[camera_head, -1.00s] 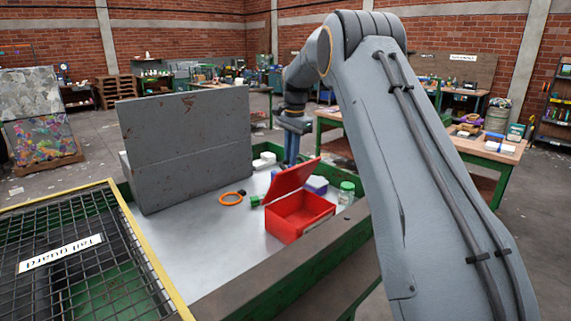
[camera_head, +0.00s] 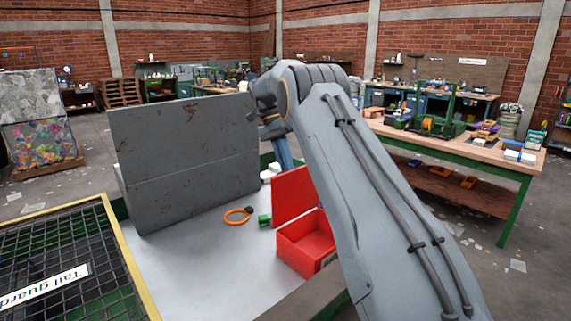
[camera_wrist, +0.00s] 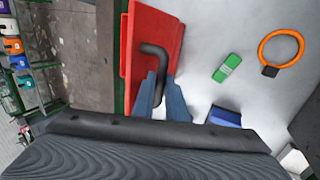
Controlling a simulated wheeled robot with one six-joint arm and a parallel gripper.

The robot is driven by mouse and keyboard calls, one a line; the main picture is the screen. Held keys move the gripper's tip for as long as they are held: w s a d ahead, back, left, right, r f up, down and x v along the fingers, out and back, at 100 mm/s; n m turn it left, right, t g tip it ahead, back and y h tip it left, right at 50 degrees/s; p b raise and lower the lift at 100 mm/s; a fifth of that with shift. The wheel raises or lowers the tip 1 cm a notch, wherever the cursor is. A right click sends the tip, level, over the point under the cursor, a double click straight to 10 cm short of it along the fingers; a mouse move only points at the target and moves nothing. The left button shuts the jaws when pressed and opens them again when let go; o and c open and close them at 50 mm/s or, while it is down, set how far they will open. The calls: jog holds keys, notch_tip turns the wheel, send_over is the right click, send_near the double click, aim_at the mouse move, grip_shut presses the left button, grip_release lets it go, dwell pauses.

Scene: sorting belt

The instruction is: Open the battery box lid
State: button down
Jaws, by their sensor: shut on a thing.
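The red battery box (camera_head: 306,240) stands open-topped on the pale sorting surface. Its red lid (camera_head: 292,194) stands raised, close to upright, at the box's back left edge. In the wrist view the lid (camera_wrist: 150,50) carries a dark bent handle (camera_wrist: 158,60). My gripper (camera_wrist: 160,92) is shut on this handle with its blue fingers. In the head view my gripper's blue fingers (camera_head: 283,154) show just behind the lid; the tips are hidden by it. My arm covers the box's right side.
An orange ring (camera_head: 237,217) and a green block (camera_head: 264,220) lie left of the box. A blue block (camera_wrist: 224,117) lies near my fingers in the wrist view. A tall grey panel (camera_head: 185,160) stands at the left. Open surface lies in front of it.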

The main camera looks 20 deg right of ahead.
jog(key=shift+f, duration=0.4)
jog(key=c, duration=1.8)
grip_release()
jog(key=shift+o, duration=0.2)
jog(key=shift+r, duration=0.15)
jog(key=shift+r, duration=0.1)
notch_tip(320, 180, up, 10)
jog(key=p, duration=0.1)
